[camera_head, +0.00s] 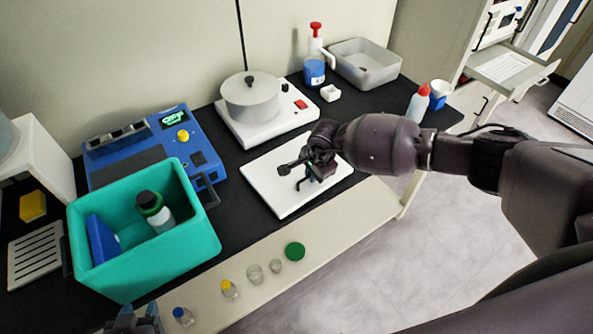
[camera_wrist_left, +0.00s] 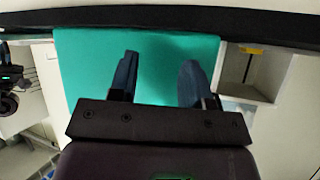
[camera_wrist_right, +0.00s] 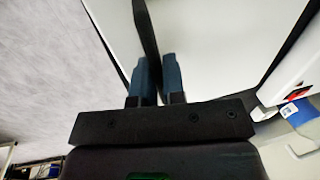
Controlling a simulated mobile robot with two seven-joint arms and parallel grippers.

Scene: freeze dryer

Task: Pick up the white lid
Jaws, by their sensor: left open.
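The white lid (camera_head: 270,183) is a flat white slab on the black bench in the middle of the head view. It fills much of the upper right wrist view (camera_wrist_right: 215,40), with a dark bar-like handle (camera_wrist_right: 146,30) across it. My right gripper (camera_head: 312,178) is over the lid's right half. In the right wrist view its fingers (camera_wrist_right: 158,75) are close together with the dark handle between them. I cannot see a gap under the lid. My left gripper (camera_head: 138,312) is open at the bottom left, in front of the teal box (camera_head: 150,262), and looks empty (camera_wrist_left: 158,80).
A blue device (camera_head: 185,150) and a hotplate (camera_head: 270,127) with a pot stand behind. Small vials, jars and a green cap (camera_head: 295,251) line the front ledge. A wash bottle (camera_head: 418,103) stands at the right.

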